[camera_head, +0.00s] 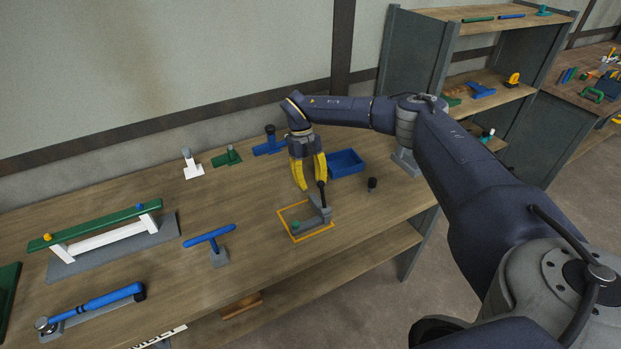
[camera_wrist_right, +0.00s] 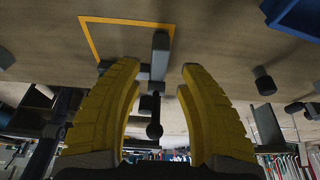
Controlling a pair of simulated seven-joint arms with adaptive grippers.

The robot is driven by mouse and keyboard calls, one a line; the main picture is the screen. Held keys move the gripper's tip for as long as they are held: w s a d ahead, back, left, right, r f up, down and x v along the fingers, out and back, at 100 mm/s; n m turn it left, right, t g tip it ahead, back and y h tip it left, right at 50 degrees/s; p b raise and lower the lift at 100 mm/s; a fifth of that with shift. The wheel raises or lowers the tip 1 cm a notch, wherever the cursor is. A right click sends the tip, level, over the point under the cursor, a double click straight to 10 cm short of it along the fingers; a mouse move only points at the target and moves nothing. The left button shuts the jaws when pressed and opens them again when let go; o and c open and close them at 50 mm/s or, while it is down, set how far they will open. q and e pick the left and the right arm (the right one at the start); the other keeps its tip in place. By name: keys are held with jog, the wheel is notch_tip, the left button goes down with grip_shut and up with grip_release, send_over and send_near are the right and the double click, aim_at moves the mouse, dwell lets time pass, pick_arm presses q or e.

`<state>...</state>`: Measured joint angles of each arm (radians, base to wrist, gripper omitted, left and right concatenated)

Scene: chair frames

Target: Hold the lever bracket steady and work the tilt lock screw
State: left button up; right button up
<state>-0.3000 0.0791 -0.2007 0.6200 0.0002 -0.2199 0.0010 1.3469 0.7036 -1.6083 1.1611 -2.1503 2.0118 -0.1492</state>
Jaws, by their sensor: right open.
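The grey lever bracket (camera_head: 325,213) stands on the bench at the right side of an orange square outline. Its dark upright lever has a round end; in the wrist view the lever (camera_wrist_right: 154,125) shows between the fingers, with the grey bracket (camera_wrist_right: 160,52) beyond. A small green knob (camera_head: 296,224) sits low at the bracket's left end. I cannot tell which part is the tilt lock screw. My right gripper (camera_head: 312,183) points down just behind and above the bracket. Its yellow fingers (camera_wrist_right: 160,70) are apart, with no visible grip on the lever. My left gripper is out of view.
A blue tray (camera_head: 346,163) stands behind the bracket, and a small black knobbed piece (camera_head: 371,184) to its right. A blue T-handled piece (camera_head: 209,237) stands to the left, near a green-topped white frame (camera_head: 95,226). Bare bench lies between the T-piece and the outline.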

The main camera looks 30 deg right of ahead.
aim_at(314, 197)
jog(key=shift+x, duration=3.45)
jog(key=c, duration=0.8)
grip_shut()
jog(key=shift+f, duration=0.1)
jog(key=o, duration=0.9)
grip_release()
jog(key=shift+c, duration=0.3)
